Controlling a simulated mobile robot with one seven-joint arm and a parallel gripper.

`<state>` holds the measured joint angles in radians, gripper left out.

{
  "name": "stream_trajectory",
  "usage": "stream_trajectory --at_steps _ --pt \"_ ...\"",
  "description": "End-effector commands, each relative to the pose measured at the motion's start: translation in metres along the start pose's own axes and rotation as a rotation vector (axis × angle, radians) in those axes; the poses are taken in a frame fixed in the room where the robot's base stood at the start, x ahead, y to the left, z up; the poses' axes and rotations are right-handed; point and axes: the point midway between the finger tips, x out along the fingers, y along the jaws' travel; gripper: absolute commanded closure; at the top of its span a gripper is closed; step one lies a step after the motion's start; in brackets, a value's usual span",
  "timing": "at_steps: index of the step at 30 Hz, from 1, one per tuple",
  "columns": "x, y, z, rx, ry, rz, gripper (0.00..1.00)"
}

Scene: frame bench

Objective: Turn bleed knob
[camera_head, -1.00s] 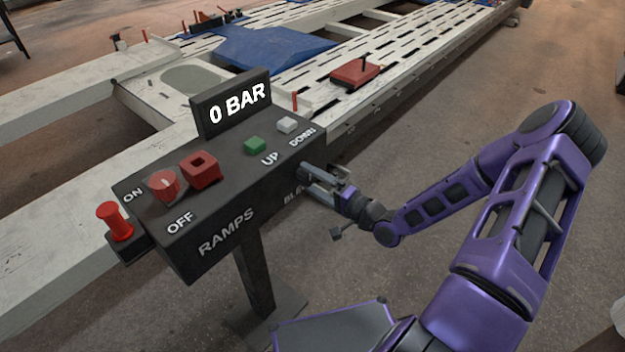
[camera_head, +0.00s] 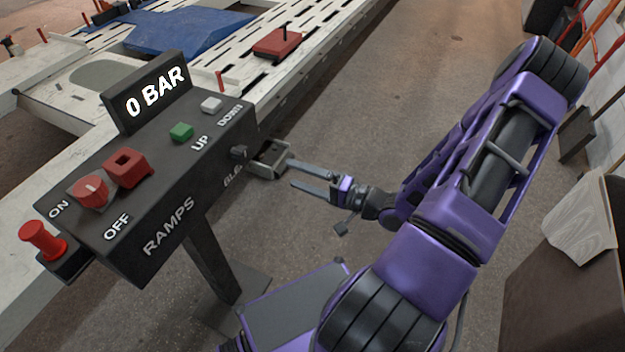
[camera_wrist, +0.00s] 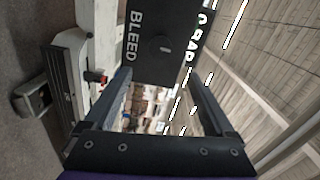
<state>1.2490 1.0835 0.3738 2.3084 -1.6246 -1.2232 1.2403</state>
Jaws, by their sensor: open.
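The bleed knob (camera_head: 239,152) is a small dark knob on the right end of the black control box (camera_head: 150,190). It also shows in the wrist view (camera_wrist: 162,47), on the dark face beside the white BLEED lettering. My gripper (camera_head: 291,174) is open and empty, its two fingers pointing left toward that end of the box. A clear gap lies between the fingertips and the knob. In the wrist view the knob face lies beyond the fingers. The knob's exact angle is too small to tell.
The frame bench (camera_head: 345,35) stands behind.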

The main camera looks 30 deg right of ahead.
Motion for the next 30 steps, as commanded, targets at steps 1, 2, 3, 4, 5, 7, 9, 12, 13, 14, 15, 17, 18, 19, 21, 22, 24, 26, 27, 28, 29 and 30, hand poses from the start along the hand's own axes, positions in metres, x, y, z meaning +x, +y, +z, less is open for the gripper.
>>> stream_trajectory --at_steps 1,2,3,4,5,7,9,12,13,14,15,17,18,19,21,22,24,26,27,28,29,30 --pt "-0.009 0.000 0.000 -0.001 0.002 0.001 0.11" --pt "-0.014 0.000 -0.001 -0.001 0.003 0.001 0.11" --pt "-0.019 0.000 0.000 -0.001 0.001 0.001 0.11" --pt "-0.022 0.000 0.000 0.000 0.001 0.000 0.11" --pt "-0.025 0.000 0.000 0.001 0.001 0.000 0.11" --pt "-0.029 0.000 0.000 0.001 0.000 -0.001 0.11" --pt "-0.032 0.000 0.000 0.001 0.000 -0.001 0.11" --pt "-0.033 0.000 0.000 0.001 0.000 -0.001 0.11" --pt "-0.033 0.000 0.000 0.001 0.000 -0.001 0.11" --pt "-0.033 0.000 0.000 0.001 0.000 -0.001 0.11" --pt "-0.033 0.000 0.000 0.001 0.000 -0.001 0.11" --pt "-0.033 0.000 0.000 0.001 -0.001 -0.001 0.11" --pt "-0.033 0.000 0.000 0.001 -0.001 -0.001 0.11" --pt "-0.033 0.000 0.000 0.000 -0.001 -0.001 0.11" --pt "-0.033 0.000 0.000 0.000 -0.001 -0.001 0.11" --pt "-0.032 0.000 0.000 0.000 -0.001 -0.001 0.11" --pt "-0.032 0.000 0.000 -0.001 -0.001 0.000 0.11" --pt "-0.032 0.003 -0.001 -0.016 -0.007 0.013 0.11" --pt "-0.032 0.009 -0.003 -0.043 -0.017 0.035 0.11" --pt "-0.032 0.015 -0.005 -0.072 -0.028 0.060 0.11" --pt "-0.032 0.023 -0.008 -0.112 -0.045 0.090 0.11" --pt "-0.033 0.036 -0.014 -0.181 -0.072 0.144 0.11"
